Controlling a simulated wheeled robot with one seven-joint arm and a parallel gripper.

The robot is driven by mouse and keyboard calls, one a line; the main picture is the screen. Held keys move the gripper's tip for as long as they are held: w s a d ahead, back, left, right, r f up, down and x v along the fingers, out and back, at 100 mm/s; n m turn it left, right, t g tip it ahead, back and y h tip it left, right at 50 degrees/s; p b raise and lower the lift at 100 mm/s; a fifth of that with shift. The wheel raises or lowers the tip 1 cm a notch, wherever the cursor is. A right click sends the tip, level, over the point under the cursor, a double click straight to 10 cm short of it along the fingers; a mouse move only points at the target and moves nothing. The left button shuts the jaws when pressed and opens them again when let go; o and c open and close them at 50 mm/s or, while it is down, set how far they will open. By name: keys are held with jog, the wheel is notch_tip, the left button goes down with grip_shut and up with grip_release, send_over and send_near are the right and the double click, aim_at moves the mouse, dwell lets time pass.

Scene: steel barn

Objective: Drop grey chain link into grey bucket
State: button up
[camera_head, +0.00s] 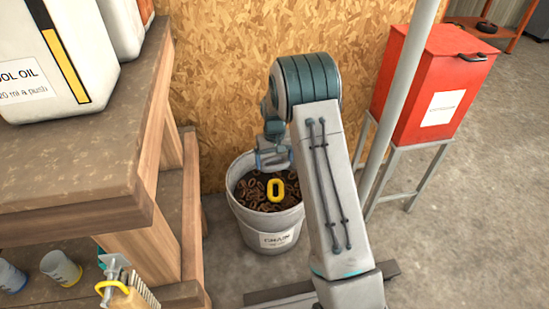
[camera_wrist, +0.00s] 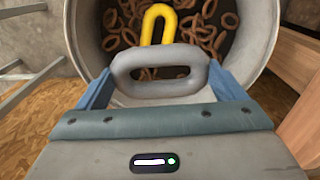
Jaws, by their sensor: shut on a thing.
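The grey chain link (camera_wrist: 160,70) is held between the two blue fingers of my gripper (camera_wrist: 158,88) in the wrist view. My gripper is shut on it. The grey bucket (camera_head: 270,239), labelled "CHAIN", stands on the floor, and its rim and inside wall (camera_wrist: 88,35) show in the wrist view. In the head view my gripper (camera_head: 273,158) is over the far part of the bucket's mouth, and the grey link cannot be made out there. Several brown rusty links and one yellow link (camera_head: 276,190) lie in the bucket; the yellow link also shows in the wrist view (camera_wrist: 158,22).
A wooden bench (camera_head: 85,170) with a white oil jug (camera_head: 55,60) stands left of the bucket. A chipboard wall (camera_head: 225,70) is behind it. A red bin (camera_head: 425,90) on a grey stand and a pale pole (camera_head: 397,105) are to the right.

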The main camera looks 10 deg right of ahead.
jog(key=shift+f, duration=0.25)
jog(key=o, duration=0.8)
notch_tip(320, 180, up, 14)
jog(key=p, duration=0.5)
